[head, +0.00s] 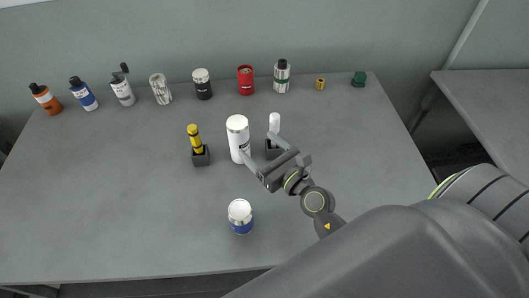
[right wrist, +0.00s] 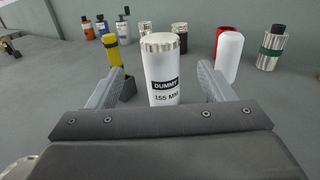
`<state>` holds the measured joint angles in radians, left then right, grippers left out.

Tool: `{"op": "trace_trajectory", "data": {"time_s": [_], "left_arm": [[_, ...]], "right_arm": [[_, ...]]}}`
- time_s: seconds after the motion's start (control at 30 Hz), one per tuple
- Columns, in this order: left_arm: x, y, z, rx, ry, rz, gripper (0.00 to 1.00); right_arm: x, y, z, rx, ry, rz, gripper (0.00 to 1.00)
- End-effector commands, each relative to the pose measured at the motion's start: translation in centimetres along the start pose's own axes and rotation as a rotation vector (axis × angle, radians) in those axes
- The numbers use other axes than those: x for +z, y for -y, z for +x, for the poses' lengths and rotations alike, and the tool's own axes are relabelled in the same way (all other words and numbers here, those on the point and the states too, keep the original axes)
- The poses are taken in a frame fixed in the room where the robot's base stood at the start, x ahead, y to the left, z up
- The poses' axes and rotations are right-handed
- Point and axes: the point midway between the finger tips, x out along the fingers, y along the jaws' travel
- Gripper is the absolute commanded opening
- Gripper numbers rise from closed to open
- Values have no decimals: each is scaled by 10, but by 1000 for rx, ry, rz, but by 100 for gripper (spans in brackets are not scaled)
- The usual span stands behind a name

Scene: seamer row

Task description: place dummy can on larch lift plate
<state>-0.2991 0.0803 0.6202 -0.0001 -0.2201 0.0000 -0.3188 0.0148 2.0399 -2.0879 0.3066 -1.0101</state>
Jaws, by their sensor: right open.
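The dummy can (head: 238,140) is a tall white cylinder standing upright near the middle of the grey table. In the right wrist view the dummy can (right wrist: 163,75) has a ribbed metal-coloured top and a black "DUMMY" band over "155 MM". My right gripper (head: 257,147) is open, low over the table and close to the can. In the right wrist view its fingers (right wrist: 160,88) show on either side of the can, with gaps to both. I cannot tell how far the can lies between them. I cannot make out a larch lift plate. My left gripper is not in view.
A white-and-blue can (head: 240,216) stands in front. Several cans and bottles line the back, including a red can (head: 246,80).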

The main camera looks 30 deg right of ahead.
Motion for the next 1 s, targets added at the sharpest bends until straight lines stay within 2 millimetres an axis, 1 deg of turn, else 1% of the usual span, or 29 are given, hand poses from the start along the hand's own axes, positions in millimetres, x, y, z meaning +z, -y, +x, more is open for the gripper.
{"op": "trace_trajectory", "data": {"time_s": [0.07,0.1,0.27,0.5,0.67,0.77,0.87,1.0], "left_arm": [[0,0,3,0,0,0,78],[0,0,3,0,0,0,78],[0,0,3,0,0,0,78],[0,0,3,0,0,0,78],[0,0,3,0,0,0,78],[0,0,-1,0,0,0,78],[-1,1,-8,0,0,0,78],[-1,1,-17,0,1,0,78]], "right_arm": [[-1,0,-7,0,-1,-1,76],[-1,0,-9,0,0,-1,79],[-7,-2,-19,3,-3,4,79],[-26,-3,-41,-8,-1,6,79],[-33,-2,-49,-20,1,6,79],[-32,-2,-44,-23,3,5,79],[-30,-2,-30,-22,4,5,79],[-30,-2,-4,-21,4,4,79]]}}
